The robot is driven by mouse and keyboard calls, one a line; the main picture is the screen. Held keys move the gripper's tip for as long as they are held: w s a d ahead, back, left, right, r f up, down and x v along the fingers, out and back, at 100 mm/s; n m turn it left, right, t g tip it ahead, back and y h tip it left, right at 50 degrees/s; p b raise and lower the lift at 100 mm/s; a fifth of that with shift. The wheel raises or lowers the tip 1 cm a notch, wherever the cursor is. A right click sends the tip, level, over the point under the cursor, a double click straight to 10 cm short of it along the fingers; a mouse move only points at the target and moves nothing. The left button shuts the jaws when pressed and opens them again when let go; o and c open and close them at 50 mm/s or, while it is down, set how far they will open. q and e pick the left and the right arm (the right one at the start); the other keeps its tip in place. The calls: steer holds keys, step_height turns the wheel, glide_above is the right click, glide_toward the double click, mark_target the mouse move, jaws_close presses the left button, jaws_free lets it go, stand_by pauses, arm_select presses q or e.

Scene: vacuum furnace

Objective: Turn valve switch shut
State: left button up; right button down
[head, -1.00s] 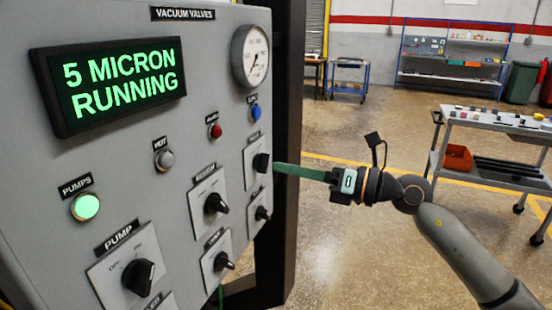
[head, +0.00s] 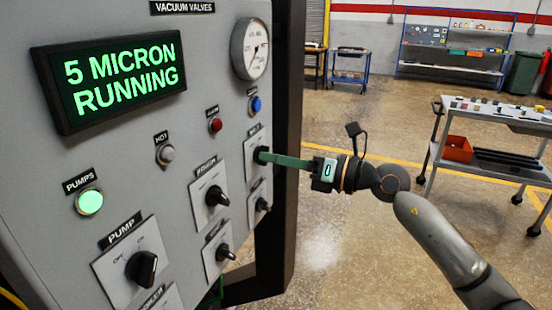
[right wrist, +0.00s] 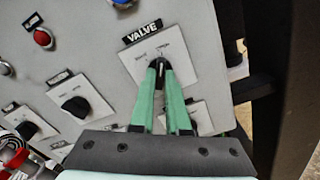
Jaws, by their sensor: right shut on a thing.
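The valve switch is a black knob (right wrist: 160,66) on a light square plate (right wrist: 147,58) under a black VALVE label (right wrist: 142,32) in the right wrist view. In the head view its plate (head: 255,142) is at the panel's right side. My right gripper (head: 264,156) reaches in from the right, its green fingers shut on the knob. In the right wrist view the two fingers (right wrist: 161,72) close in on the knob from either side and partly hide it. Small print stands above the knob; its exact pointing is hard to read. My left gripper is not in view.
The grey panel (head: 120,175) carries a display (head: 115,80) reading 5 MICRON RUNNING, a lit green PUMPS lamp (head: 90,202), a gauge (head: 250,48) and several other black knobs close by. A cart (head: 490,125) stands behind on the right; open floor lies between.

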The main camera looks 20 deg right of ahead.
arm_select(q)
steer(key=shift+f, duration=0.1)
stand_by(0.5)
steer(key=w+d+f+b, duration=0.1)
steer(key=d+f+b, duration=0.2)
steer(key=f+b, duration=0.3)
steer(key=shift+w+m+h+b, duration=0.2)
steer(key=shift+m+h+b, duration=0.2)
steer(key=shift+b, duration=1.7)
arm_select(e)
steer(key=shift+n, duration=6.1)
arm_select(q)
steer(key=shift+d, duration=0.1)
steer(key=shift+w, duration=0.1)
arm_select(e)
steer(key=c, duration=0.9)
jaws_free()
